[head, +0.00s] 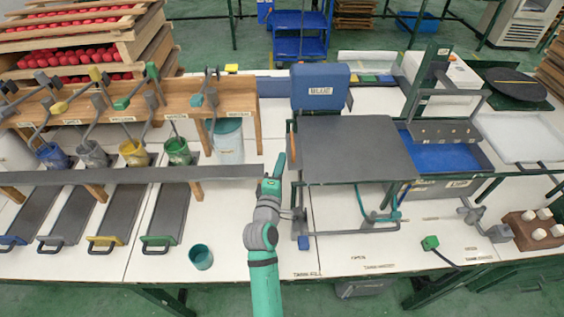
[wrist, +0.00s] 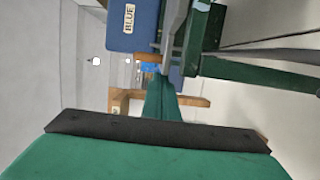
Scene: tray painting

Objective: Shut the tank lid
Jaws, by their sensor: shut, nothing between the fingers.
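A flat dark grey panel (head: 355,148), which looks like the tank lid, lies level over a green frame right of my gripper. To its right is an open tank of blue paint (head: 440,152), with a grey rack (head: 440,130) hanging above it on a green post. My gripper (head: 279,165) is shut and empty, just left of the panel's left edge. Whether it touches the panel I cannot tell. In the wrist view a dark-edged green part of my gripper (wrist: 160,150) fills the bottom, and the panel is not clearly seen.
A blue labelled box (head: 320,88) stands behind the panel and shows in the wrist view (wrist: 132,25). Paint pots (head: 133,153) and a wooden shelf (head: 225,95) are at left. A teal cup (head: 201,257) stands front left. A green-knobbed lever (head: 430,243) is front right.

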